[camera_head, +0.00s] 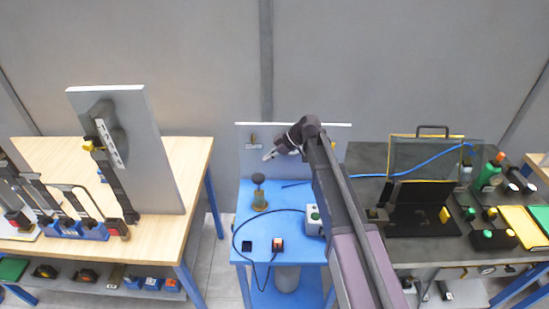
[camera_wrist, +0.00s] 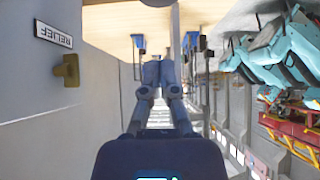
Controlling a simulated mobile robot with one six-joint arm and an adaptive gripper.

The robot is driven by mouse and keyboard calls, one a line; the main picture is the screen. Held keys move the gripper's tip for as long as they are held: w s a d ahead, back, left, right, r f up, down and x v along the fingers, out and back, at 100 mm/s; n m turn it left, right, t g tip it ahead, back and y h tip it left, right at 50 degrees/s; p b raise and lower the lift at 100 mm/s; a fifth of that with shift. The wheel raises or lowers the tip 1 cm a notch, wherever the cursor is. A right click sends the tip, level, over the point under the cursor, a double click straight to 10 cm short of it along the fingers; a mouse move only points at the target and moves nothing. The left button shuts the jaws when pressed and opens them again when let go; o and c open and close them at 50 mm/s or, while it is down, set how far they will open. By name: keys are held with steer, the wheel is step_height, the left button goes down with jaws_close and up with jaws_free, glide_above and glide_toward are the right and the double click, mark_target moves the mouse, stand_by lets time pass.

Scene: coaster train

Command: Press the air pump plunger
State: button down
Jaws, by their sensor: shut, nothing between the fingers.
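The air pump plunger seems to be the dark round knob (camera_head: 258,179) on a short stem above a brass-coloured base (camera_head: 260,201), on the blue table (camera_head: 290,192). My gripper (camera_head: 267,156) is shut and empty. In the head view it appears above and slightly right of the knob, in front of the grey upright panel, and apart from the knob. The wrist view shows the closed fingers (camera_wrist: 158,72) pointing away from the camera. I cannot clearly make out the knob in the wrist view.
The panel (camera_head: 340,133) carries a brass fitting (camera_wrist: 67,70) beside an upside-down RELIEF label (camera_wrist: 53,34). A grey button box (camera_head: 313,220), a small orange-and-black item (camera_head: 278,244) and a dark cable share the blue table. A wooden bench (camera_head: 185,160) and a dark bench (camera_head: 370,160) flank it.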

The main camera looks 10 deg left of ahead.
mark_target(258, 176)
steer(key=b+x, duration=0.3)
steer(key=x, duration=0.2)
steer(key=shift+d+f, duration=0.1)
steer(key=shift+d, duration=0.1)
steer(key=shift+w+d+f+b, duration=0.1)
steer(key=shift+f+b, duration=1.55)
steer(key=shift+b, duration=0.05)
steer(key=shift+f, duration=0.15)
step_height(258, 176, down, 5)
steer(key=b, duration=0.5)
steer(key=shift+f+b, duration=0.2)
steer(key=shift+b, duration=0.15)
steer(key=shift+d, duration=0.1)
steer(key=shift+r, duration=0.15)
step_height(258, 176, up, 5)
steer(key=p, duration=0.5)
steer(key=shift+d, duration=0.1)
steer(key=p+v, duration=0.6)
steer(key=v, duration=0.3)
steer(key=shift+d, duration=0.15)
steer(key=shift+w, duration=0.1)
